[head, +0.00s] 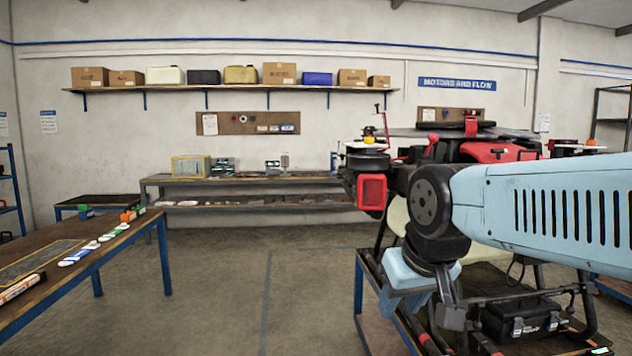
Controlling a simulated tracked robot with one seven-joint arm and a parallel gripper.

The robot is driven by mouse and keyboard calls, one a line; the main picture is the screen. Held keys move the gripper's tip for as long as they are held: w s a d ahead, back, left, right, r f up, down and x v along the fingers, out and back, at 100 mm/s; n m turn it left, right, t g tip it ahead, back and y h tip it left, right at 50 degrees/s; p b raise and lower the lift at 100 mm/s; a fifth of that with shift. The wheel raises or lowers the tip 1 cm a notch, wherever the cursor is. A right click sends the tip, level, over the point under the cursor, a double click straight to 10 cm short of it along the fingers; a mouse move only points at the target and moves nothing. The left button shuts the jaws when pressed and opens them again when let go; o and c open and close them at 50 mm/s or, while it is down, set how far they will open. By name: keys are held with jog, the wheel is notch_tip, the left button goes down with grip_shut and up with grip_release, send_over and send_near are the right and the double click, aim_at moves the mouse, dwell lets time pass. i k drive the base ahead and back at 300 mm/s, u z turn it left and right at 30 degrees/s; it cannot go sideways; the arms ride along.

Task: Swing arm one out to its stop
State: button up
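The spray drone (500,152), with a red and black body, stands on a blue-legged stand at the right, largely hidden by my light blue arm. A drone arm reaches toward the left of the body and ends in a dark motor (367,161) with a red block (372,191) below it. I cannot tell whether this is arm one, or how far it is swung. My own arm crosses from the right edge and bends down in front of the drone.
A long low bench (250,181) and a shelf of boxes (205,88) are at the back wall. A black case (520,318) lies low on the stand. The floor in the middle is clear.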

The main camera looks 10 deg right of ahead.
aim_at(365, 174)
jog(key=u, duration=0.35)
jog(key=k, duration=0.85)
jog(key=u, duration=0.65)
jog(key=i, duration=2.05)
jog(key=z, duration=0.85)
jog(key=i, duration=0.4)
jog(key=z, duration=0.3)
jog(key=k, duration=0.8)
jog(key=z, duration=0.2)
jog(key=i, duration=0.5)
